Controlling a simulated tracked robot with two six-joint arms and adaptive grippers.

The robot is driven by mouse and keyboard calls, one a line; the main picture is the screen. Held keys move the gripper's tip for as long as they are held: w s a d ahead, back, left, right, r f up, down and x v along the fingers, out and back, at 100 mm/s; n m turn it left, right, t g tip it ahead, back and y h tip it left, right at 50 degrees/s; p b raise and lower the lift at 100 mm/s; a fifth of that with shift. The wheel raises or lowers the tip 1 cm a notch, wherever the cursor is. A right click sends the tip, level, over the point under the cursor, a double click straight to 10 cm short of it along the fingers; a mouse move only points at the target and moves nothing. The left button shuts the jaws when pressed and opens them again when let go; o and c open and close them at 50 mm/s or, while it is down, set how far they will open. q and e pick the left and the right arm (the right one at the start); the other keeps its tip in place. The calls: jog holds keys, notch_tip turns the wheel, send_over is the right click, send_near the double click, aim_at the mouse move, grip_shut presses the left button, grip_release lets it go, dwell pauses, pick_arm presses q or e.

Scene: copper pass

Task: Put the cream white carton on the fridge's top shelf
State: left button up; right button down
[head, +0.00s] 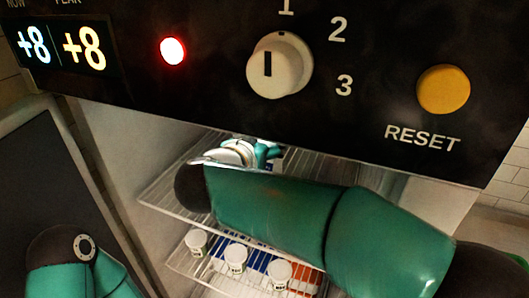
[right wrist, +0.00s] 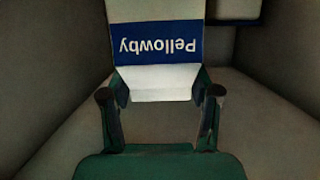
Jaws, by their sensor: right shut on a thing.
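The cream white carton (right wrist: 155,80) has a blue band with "Pellowby" on it, upside down in the right wrist view. My right gripper (right wrist: 160,97) is shut on it, a finger on each side. In the head view my right arm reaches into the open fridge, hiding most of the carton and gripper. The fridge's top shelf (head: 163,199) is a wire rack below and around that arm. I cannot tell whether the carton touches it. My left arm is at the lower left; its gripper is out of view.
The fridge's control panel (head: 215,95) hangs across the front above the opening. The lower shelf (head: 188,266) holds several white tubs (head: 236,257) and blue and orange items. Another blue and white item (right wrist: 233,10) is at the right wrist view's upper right.

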jog(key=shift+s+f, duration=0.1)
jog(key=shift+f, duration=1.4)
jog(key=shift+c, duration=1.2)
grip_release()
jog(key=shift+f, duration=0.2)
jog(key=shift+r, duration=0.15)
jog(key=b+v, duration=0.1)
jog(key=v, duration=1.1)
jog(key=shift+b, duration=0.35)
jog(key=shift+a, duration=0.1)
